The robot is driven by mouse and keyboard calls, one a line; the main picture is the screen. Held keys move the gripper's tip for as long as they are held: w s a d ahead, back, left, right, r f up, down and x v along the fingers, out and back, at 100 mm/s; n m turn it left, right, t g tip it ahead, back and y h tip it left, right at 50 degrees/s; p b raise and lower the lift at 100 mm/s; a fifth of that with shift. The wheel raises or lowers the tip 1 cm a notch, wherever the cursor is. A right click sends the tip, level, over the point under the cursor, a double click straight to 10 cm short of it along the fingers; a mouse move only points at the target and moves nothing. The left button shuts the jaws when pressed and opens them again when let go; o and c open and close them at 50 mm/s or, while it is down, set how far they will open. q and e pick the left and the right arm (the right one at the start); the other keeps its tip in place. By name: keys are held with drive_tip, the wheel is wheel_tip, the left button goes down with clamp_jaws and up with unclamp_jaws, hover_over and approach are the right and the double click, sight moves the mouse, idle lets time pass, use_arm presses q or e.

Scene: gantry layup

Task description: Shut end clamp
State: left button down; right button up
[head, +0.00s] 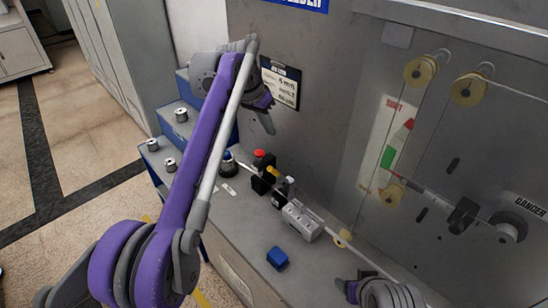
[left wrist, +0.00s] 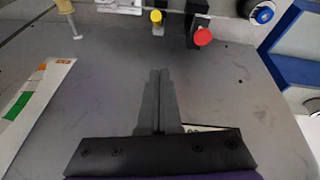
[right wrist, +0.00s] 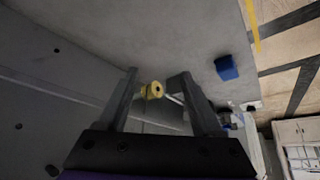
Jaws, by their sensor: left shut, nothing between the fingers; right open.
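In the left wrist view the red knob (left wrist: 202,37) and yellow tip (left wrist: 156,15) lie ahead of my left gripper (left wrist: 160,74). That gripper, also in the head view (head: 268,124), is shut, empty and above the block, apart from it. My right gripper (right wrist: 157,80) is open and empty, facing a yellow roller (right wrist: 153,90).
A grey block (head: 302,220) sits on the rod line. A blue block (head: 277,258) lies on the bench in front of it. Blue steps (head: 163,150) with metal pieces stand at left. A grey panel (head: 345,55) with yellow rollers rises behind the bench.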

use_arm(q)
drive_tip(key=shift+w+d, duration=0.1)
drive_tip(key=shift+d, duration=0.05)
drive_tip(key=b, duration=0.1)
hover_over(280, 176)
drive_tip(key=a, duration=0.1)
drive_tip(key=f, duration=1.1)
drive_tip(key=shift+w+a, duration=0.2)
drive_tip(key=shift+w, duration=0.1)
drive_tip(key=shift+s+a+f, duration=0.25)
drive_tip(key=shift+s, duration=0.25)
use_arm(e)
drive_tip(key=shift+s+f, duration=0.35)
drive_tip(key=shift+f, duration=0.25)
drive_tip(key=shift+s+f, duration=0.35)
drive_tip(key=shift+f, duration=0.2)
use_arm(q)
drive_tip(key=shift+w, duration=0.1)
drive_tip(key=shift+f+b, duration=0.1)
drive_tip(key=shift+b, duration=0.2)
use_arm(e)
drive_tip(key=shift+f, duration=0.1)
